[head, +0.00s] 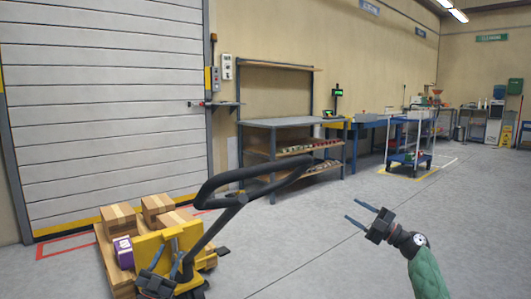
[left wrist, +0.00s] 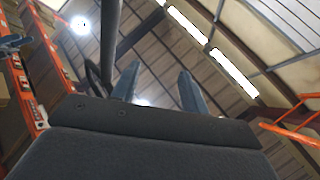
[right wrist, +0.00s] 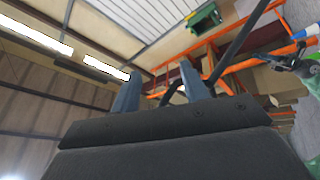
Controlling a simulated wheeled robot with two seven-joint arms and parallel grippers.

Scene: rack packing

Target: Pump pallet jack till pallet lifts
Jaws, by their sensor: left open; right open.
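The pallet jack has a yellow body (head: 183,238) and a black looped handle (head: 235,176) that leans up and to the right in the head view. Its forks are hidden at the wooden pallet (head: 107,255). My left gripper (head: 158,262) is low in front of the yellow body, left of the handle shaft, open and empty. A dark bar, likely the handle (left wrist: 110,35), passes beside its fingers in the left wrist view. My right gripper (head: 352,209) is open and empty, well right of the handle. A dark curved bar, likely the handle (right wrist: 240,45), shows beyond its fingers in the right wrist view.
Cardboard boxes (head: 119,217) and a purple-and-white box (head: 123,252) are on the pallet, before a closed shutter door (head: 105,110). A workbench (head: 280,123) with shelves stands behind the jack. The floor (head: 310,245) between jack and right arm is clear.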

